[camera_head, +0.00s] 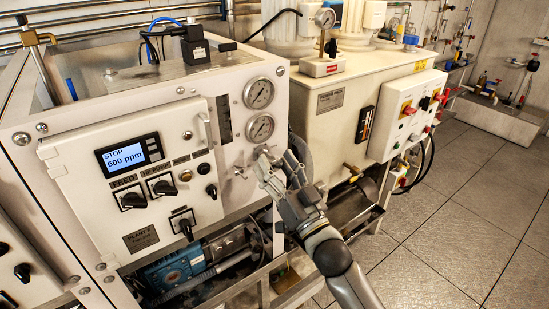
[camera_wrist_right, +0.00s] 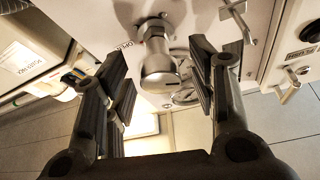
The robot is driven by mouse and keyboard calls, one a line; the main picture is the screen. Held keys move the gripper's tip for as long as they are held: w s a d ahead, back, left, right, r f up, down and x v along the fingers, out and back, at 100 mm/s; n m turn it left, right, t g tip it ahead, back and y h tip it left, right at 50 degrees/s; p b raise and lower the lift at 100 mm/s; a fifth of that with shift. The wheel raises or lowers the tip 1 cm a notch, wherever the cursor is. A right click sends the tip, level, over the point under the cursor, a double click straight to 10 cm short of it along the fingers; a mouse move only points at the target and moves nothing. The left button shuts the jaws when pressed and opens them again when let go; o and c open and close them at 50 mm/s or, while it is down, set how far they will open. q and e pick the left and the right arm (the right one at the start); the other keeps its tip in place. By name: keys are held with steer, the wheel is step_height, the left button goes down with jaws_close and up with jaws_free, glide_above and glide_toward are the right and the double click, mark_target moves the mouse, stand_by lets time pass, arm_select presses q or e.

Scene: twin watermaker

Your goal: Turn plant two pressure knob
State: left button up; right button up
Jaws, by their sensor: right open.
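The plant two panel (camera_head: 75,170) is a white cabinet front labelled PLANT 2, with a display reading STOP and 500 ppm. The pressure knob (camera_wrist_right: 158,72) is a metal, rounded cylinder on a stem sticking out of a pale panel in the right wrist view. My right gripper (camera_head: 276,170) is at the right side of the plant two front, below two round gauges (camera_head: 260,128). Its fingers are open, one on each side of the knob, with visible gaps. In the head view the gripper largely hides the knob. My left gripper is not in view.
Small metal valve handles (camera_wrist_right: 240,18) stick out beside the knob. Black rotary switches (camera_head: 132,200) sit on the plant two door. A cream tank unit (camera_head: 330,110) with a switch box stands to the right. Tiled floor (camera_head: 460,220) at the right is clear.

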steer(key=shift+w+a+r, duration=0.15)
steer(key=shift+w+a, duration=0.1)
steer(key=shift+w, duration=0.15)
steer(key=c, duration=1)
